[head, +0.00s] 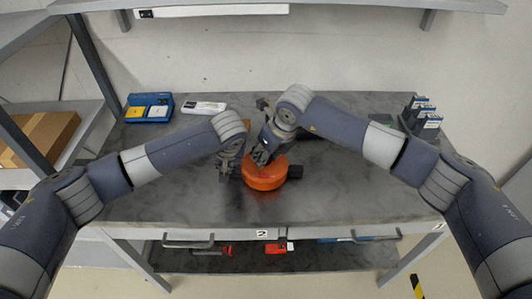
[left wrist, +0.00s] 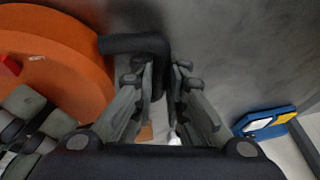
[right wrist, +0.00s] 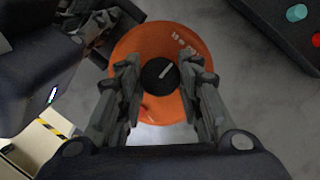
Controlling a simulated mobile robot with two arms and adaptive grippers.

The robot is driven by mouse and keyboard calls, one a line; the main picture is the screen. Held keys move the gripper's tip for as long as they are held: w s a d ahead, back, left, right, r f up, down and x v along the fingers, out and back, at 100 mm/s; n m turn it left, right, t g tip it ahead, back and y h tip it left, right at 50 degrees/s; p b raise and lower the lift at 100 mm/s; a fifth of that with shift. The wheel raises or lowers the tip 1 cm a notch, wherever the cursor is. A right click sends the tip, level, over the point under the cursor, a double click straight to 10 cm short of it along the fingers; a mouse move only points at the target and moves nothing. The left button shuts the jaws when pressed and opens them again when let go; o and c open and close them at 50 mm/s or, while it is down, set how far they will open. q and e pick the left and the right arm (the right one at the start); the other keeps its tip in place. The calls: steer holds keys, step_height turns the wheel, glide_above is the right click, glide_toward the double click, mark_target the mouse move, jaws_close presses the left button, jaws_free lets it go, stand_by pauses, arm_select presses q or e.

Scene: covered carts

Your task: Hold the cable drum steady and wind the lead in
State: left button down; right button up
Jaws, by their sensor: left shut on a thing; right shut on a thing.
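The orange cable drum (head: 264,180) lies flat on the grey bench, near its front middle. It also shows in the left wrist view (left wrist: 62,62) and the right wrist view (right wrist: 178,42). My left gripper (head: 226,174) is at the drum's left side, shut on a black bent handle (left wrist: 125,44) that stands out from the rim. My right gripper (head: 261,156) is above the drum, with its fingers shut on the black round knob (right wrist: 158,76) at the drum's centre. The knob has a pale line on it. I cannot make out the lead clearly.
A blue tray (head: 158,99) with yellow and white items and a white device (head: 204,107) stand at the back left. Dark upright units (head: 428,122) stand at the back right. A cardboard box (head: 40,136) is on the left shelf. The bench front on both sides is clear.

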steer(key=shift+w, duration=0.1)
steer(key=o, duration=0.8)
steer(key=shift+c, duration=0.2)
steer(key=shift+r, duration=0.1)
steer(key=v, duration=1.2)
steer(key=shift+d, duration=0.1)
arm_select(q)
steer(key=c, duration=1.5)
jaws_free()
steer(key=shift+c, duration=0.2)
